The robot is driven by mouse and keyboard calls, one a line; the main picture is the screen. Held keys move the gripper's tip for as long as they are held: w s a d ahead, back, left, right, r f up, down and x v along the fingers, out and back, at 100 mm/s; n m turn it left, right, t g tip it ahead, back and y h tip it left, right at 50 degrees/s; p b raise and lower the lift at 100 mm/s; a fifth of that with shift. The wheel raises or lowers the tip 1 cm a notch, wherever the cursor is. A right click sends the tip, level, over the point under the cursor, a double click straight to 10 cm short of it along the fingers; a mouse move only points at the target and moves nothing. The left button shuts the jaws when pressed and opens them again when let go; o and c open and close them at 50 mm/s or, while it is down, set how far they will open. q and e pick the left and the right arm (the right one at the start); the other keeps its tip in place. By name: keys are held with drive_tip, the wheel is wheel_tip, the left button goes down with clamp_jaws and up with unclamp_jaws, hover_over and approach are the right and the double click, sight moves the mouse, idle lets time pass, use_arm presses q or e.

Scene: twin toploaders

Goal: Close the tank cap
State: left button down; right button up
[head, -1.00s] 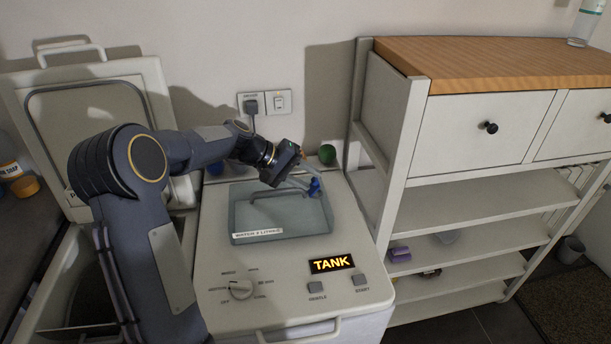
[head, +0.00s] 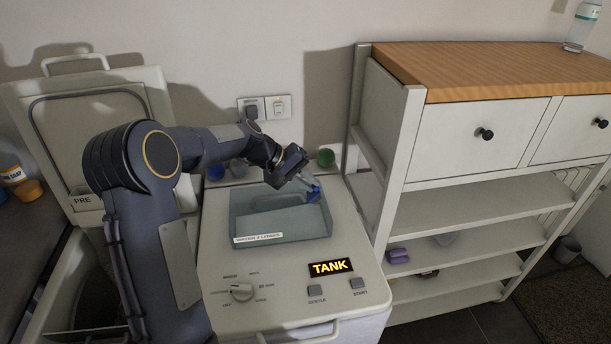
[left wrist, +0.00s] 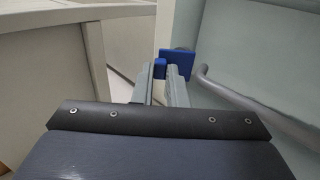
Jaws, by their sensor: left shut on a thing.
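A grey-blue tank tray (head: 240,225) with a water label on its front edge is set in the top of the toploader. A grey bar handle (left wrist: 240,95) runs beside my gripper in the left wrist view. The blue tank cap (head: 315,196) is a small blue piece at the tray's right side. It shows in the left wrist view as a flat blue block (left wrist: 178,62) at the fingertips. My left gripper (head: 306,181) is shut on it, and the fingers hide part of it. My right gripper is in neither view.
The panel holds a lit TANK display (head: 330,267), a dial (head: 241,292) and two buttons. A second toploader with a raised lid (head: 100,110) stands at left. A green ball (head: 326,157) sits behind the tray. A white shelf unit (head: 440,215) stands close on the right.

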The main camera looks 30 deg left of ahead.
use_arm(q)
drive_tip(key=g+y+p, duration=0.1)
drive_tip(key=p, duration=0.1)
drive_tip(key=w+d+g+y+p, duration=0.1)
drive_tip(key=p, duration=0.2)
drive_tip(key=d+g+y+p, duration=0.1)
drive_tip(key=y+p, duration=0.1)
drive_tip(key=p, duration=0.1)
drive_tip(key=shift+w+d, duration=0.1)
drive_tip(key=shift+w, duration=0.2)
drive_tip(key=shift+w+d+f+g+y+p, duration=0.2)
drive_tip(key=shift+d+f+g+y+p, duration=0.15)
drive_tip(key=shift+y, duration=0.35)
drive_tip(key=shift+w+d+f+g+y, duration=0.2)
drive_tip(key=shift+f+g+y, duration=0.25)
drive_tip(key=shift+g+y, duration=0.4)
drive_tip(key=c, duration=1.4)
unclamp_jaws()
drive_tip(key=shift+c, duration=0.2)
wheel_tip(320, 180, up, 8)
drive_tip(key=b, duration=0.1)
drive_tip(key=shift+f+b, duration=0.15)
drive_tip(key=shift+b, duration=0.15)
